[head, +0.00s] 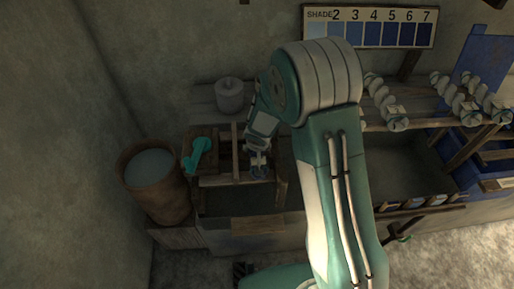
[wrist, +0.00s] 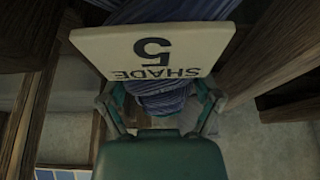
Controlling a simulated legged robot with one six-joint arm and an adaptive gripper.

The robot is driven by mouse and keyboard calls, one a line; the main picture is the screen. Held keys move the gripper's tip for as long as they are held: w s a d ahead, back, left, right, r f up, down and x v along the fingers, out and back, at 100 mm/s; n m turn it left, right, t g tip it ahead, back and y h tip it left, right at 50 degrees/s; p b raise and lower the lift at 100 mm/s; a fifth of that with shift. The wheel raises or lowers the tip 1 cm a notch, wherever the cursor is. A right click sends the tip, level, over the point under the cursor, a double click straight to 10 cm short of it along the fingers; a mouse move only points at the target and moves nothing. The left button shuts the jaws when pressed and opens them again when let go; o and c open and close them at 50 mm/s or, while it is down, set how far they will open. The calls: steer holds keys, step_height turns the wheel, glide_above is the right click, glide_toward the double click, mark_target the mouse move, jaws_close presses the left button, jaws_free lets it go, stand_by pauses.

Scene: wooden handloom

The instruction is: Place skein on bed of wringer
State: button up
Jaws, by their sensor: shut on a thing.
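My gripper (head: 258,163) is shut on a blue skein (head: 260,173), at the right side of the wooden wringer. In the wrist view the ribbed blue skein (wrist: 160,98) lies between the fingers of my gripper (wrist: 160,112). A pale tag (wrist: 152,50) reading "SHADE 5", upside down, covers part of it. The wringer (head: 236,152) is a wooden frame with a teal crank (head: 199,153) on its left. Its bed is mostly dark and partly hidden by my arm. I cannot tell whether the skein touches the bed.
A round wooden tub (head: 152,180) stands left of the wringer, and a grey lidded pot (head: 230,96) behind it. Pale twisted skeins (head: 386,104) hang on a rail at right. A shade chart (head: 368,27) is on the wall. Wooden beams (wrist: 25,70) crowd the gripper's sides.

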steer(key=o, duration=1)
steer(key=v, duration=1.2)
steer(key=shift+s+d+r, duration=0.1)
steer(key=shift+r, duration=0.1)
steer(key=s+d+r, duration=0.4)
steer(key=r, duration=0.3)
steer(key=s+d+r, duration=0.3)
steer(key=s+r, duration=0.2)
steer(key=r, duration=0.1)
steer(key=shift+t, duration=0.6)
steer(key=s+d+r, duration=0.1)
steer(key=s+r, duration=0.1)
steer(key=s, duration=0.2)
steer(key=s+d+r, duration=0.1)
steer(key=s+r, duration=0.1)
steer(key=s, duration=0.3)
steer(key=s+d+r, duration=0.1)
steer(key=s+r, duration=0.1)
steer(key=s, duration=0.2)
steer(key=shift+s+d+r, duration=0.15)
steer(key=shift+s, duration=0.05)
